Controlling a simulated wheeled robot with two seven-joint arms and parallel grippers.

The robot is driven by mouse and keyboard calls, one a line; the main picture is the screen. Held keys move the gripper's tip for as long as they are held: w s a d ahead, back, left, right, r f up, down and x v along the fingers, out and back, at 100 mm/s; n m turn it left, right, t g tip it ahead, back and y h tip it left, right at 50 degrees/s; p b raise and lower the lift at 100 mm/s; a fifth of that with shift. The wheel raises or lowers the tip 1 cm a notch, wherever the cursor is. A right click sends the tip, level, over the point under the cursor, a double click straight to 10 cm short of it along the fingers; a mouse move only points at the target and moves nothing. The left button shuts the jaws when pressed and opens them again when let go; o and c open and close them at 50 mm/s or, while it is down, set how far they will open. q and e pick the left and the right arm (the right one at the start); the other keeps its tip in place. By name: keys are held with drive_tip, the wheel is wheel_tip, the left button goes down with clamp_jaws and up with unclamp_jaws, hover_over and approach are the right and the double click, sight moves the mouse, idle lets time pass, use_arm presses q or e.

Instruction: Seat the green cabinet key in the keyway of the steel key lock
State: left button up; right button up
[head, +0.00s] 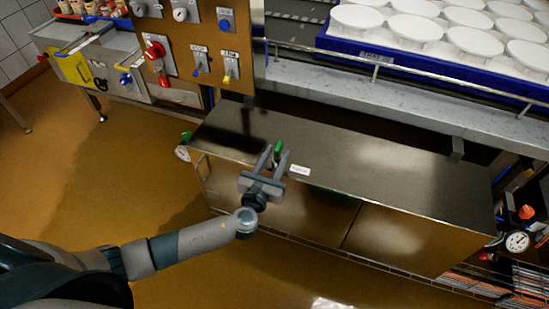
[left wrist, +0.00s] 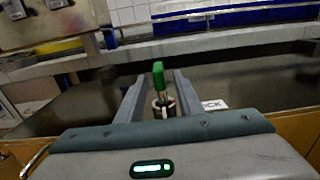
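The green cabinet key (head: 278,148) stands upright near the front edge of the steel cabinet top. In the left wrist view its green head (left wrist: 158,74) rises above a small steel cylinder that looks like the key lock (left wrist: 163,106). How deep the shaft sits in the keyway cannot be told. My left gripper (head: 272,156) is open, its fingers on either side of the key. In the left wrist view there is a gap to the right finger; contact with the left one cannot be told. My right gripper is not in view.
A white label (head: 300,170) lies right of the lock on the cabinet top (head: 390,175), which is otherwise mostly clear. A blue tray (head: 345,47) of white discs stands behind a rail. A switch panel (head: 215,45) rises at the back left.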

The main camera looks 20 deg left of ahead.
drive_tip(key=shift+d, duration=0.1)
